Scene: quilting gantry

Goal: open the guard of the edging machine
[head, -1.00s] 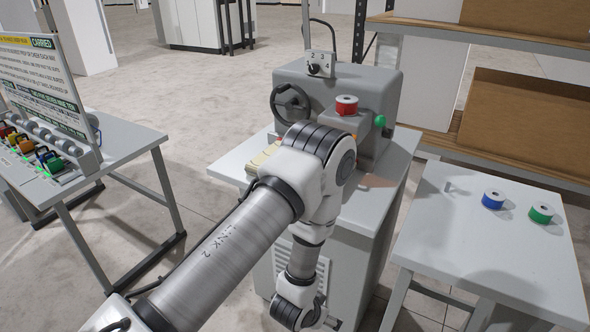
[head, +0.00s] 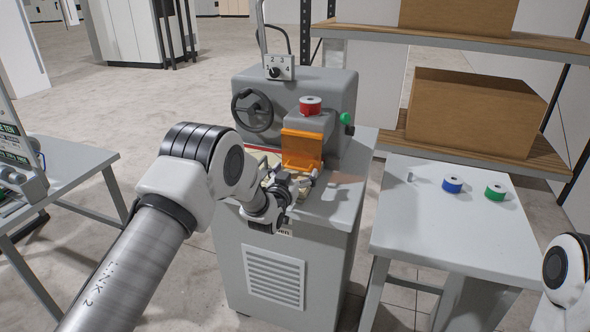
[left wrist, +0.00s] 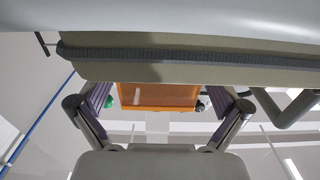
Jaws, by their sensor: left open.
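The edging machine (head: 340,95) is a grey unit on a grey cabinet, with a black handwheel (head: 254,110) at its left. Its guard (head: 302,148) is an orange panel hanging down at the front of the head, below a red spool (head: 310,105). My left gripper (head: 297,181) is open and empty, just in front of and below the guard. In the left wrist view the orange guard (left wrist: 158,96) shows between the two spread fingers; I cannot tell whether they touch it. My right gripper is out of view; part of my right arm shows at the right edge.
A side table (head: 440,225) at the right carries a blue spool (head: 452,184) and a green spool (head: 495,191). Shelves with cardboard boxes (head: 470,115) stand behind it. Another table (head: 75,165) is at the left. A green knob (head: 346,118) sits right of the guard.

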